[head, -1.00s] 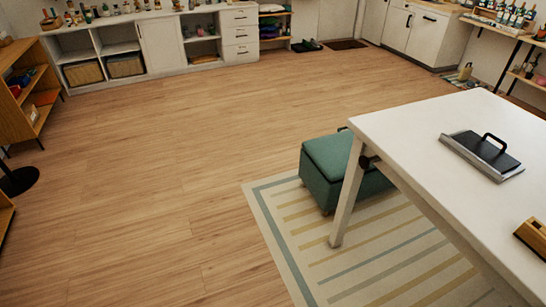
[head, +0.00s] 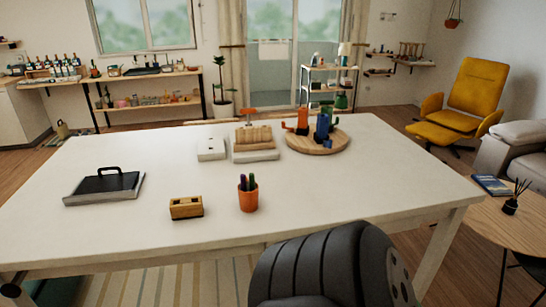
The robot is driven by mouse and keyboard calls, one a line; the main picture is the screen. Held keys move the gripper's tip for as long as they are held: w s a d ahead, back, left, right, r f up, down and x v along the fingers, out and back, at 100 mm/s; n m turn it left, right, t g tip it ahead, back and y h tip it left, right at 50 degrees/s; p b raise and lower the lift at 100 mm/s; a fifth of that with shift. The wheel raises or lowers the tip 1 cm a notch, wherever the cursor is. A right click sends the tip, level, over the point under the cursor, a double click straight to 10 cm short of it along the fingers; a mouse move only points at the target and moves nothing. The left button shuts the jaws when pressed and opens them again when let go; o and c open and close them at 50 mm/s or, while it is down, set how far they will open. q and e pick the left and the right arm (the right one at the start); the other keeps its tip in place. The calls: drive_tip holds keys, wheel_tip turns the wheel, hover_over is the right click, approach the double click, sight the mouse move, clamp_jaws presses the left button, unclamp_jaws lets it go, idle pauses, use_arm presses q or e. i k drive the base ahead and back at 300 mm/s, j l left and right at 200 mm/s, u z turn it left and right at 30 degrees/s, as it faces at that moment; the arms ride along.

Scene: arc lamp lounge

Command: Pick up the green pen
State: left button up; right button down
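An orange cup (head: 248,198) stands upright on the white table (head: 330,190), right of the middle of its near half. Several pens stick up out of the cup; a green pen (head: 242,181) seems to be at the left and purple ones beside it, but they are small and partly hidden by the cup. Neither of my grippers shows in the head view.
A wooden block holder (head: 186,207) is left of the cup. A black-handled tray (head: 104,187), a white box (head: 211,149) and a round wooden board (head: 317,141) with orange and blue items also stand on the table. A dark chair back (head: 325,265) blocks the near edge.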

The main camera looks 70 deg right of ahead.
sight(251, 176)
drive_tip(key=z, duration=2.1)
